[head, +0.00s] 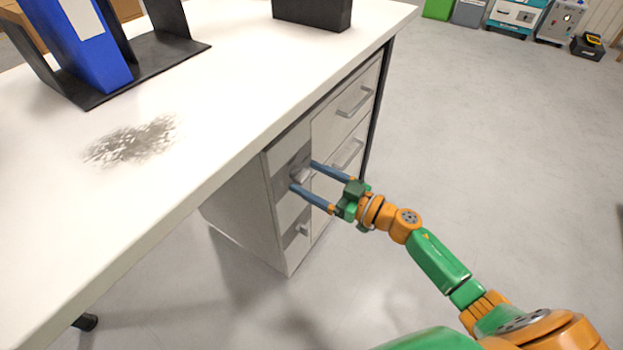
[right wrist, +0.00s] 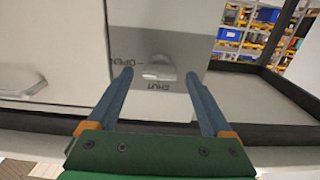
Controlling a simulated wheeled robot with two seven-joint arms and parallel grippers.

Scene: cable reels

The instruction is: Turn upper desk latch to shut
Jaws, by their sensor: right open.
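The upper desk latch (head: 299,175) is a small light-grey knob on a grey plate, on the near side of the white drawer cabinet under the desk. In the right wrist view the latch (right wrist: 165,76) sits on the plate, with "OPEN" lettered to its left and "SHUT" below it. I cannot tell exactly which way its handle points. My right gripper (head: 303,175) is open, its two blue fingers on either side of the latch. In the right wrist view the fingertips (right wrist: 159,73) flank the knob with gaps showing. My left gripper is not in view.
A lower latch (head: 303,229) sits further down the cabinet. Drawers with bar handles (head: 354,102) are to the right of the upper latch. The white desk top (head: 210,120) overhangs above, carrying a black stand with a blue binder (head: 95,50). Open floor (head: 480,150) lies right.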

